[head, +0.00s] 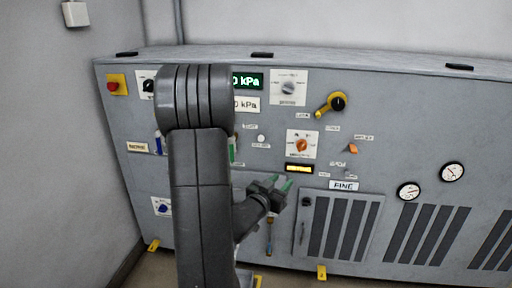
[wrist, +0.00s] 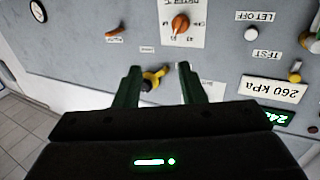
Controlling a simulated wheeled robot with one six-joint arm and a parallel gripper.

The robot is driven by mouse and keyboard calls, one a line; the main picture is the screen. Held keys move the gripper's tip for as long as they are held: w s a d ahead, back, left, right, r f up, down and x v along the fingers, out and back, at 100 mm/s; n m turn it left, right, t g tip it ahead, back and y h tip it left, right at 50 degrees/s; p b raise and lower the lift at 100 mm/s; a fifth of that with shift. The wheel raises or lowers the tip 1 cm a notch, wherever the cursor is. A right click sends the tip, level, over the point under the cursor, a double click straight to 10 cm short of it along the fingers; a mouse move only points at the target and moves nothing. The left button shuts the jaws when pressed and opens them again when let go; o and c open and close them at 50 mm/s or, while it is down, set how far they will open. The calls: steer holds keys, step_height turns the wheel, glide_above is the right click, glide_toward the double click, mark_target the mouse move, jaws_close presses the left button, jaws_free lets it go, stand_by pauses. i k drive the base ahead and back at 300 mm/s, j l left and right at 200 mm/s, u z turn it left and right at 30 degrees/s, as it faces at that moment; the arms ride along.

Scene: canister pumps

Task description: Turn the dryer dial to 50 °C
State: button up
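The likely dryer dial (head: 302,146) is an orange knob on a white marked plate, mid-panel in the head view. In the wrist view, which shows the panel upside down, the orange knob (wrist: 181,24) is at the top, beyond the fingertips. Its scale is too small to read surely, so I cannot tell its setting. My gripper (head: 284,184) is in front of the panel, below and left of the dial in the head view. In the wrist view my gripper (wrist: 158,68) has its two green fingers apart with nothing held. It is not touching the dial.
A yellow-handled black knob (head: 335,102) sits above right of the dial; it shows between the fingers in the wrist view (wrist: 154,78). An amber display (head: 300,168) is below the dial. A small orange lever (head: 352,149) is to its right. My arm hides part of the panel's left.

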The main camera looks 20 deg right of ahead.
mark_target(302, 145)
steer(key=l+u, duration=0.2)
steer(key=l, duration=0.2)
steer(key=k+l+u, duration=0.2)
steer(key=l, duration=0.2)
steer(key=l+u, duration=0.2)
steer(key=l, duration=0.2)
steer(key=l+u, duration=0.2)
steer(key=l, duration=0.15)
steer(key=k, duration=0.05)
